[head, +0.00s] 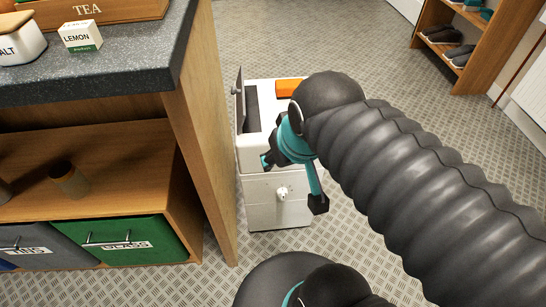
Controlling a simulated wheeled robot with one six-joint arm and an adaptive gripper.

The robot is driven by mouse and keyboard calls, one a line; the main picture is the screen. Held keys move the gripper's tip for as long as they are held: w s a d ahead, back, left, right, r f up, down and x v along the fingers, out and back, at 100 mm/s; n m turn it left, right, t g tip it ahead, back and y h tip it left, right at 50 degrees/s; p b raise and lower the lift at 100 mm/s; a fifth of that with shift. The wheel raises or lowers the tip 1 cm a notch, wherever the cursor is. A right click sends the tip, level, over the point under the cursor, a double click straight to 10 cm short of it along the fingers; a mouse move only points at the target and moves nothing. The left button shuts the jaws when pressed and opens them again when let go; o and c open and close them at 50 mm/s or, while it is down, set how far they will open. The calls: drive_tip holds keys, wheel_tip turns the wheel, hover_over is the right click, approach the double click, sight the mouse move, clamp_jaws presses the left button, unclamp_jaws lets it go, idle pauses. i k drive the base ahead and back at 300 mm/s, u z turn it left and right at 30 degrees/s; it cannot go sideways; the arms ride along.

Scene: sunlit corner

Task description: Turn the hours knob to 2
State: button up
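A white cabinet-like unit (258,215) stands on the floor beside the counter. A small pale knob (282,193) sticks out of its front face; I take it for the hours knob. No scale or number around it is readable, so its setting cannot be told. My gripper (293,183), teal with dark fingertips, is open in front of the unit. Its fingertips are spread wide, one up and left of the knob, the other to its right. No contact with the knob shows. My arm hides the unit's upper right part.
The counter (130,75) and its wooden side panel (205,125) stand close on the left. A dark upright flap (240,100) and an orange item (291,88) are at the unit's top. A shoe rack (465,40) stands far right. Floor (350,250) is clear in front.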

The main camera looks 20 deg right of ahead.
sight(282, 193)
drive_tip(key=z, duration=2.95)
drive_tip(key=k, duration=1.6)
drive_tip(key=u, duration=2.3)
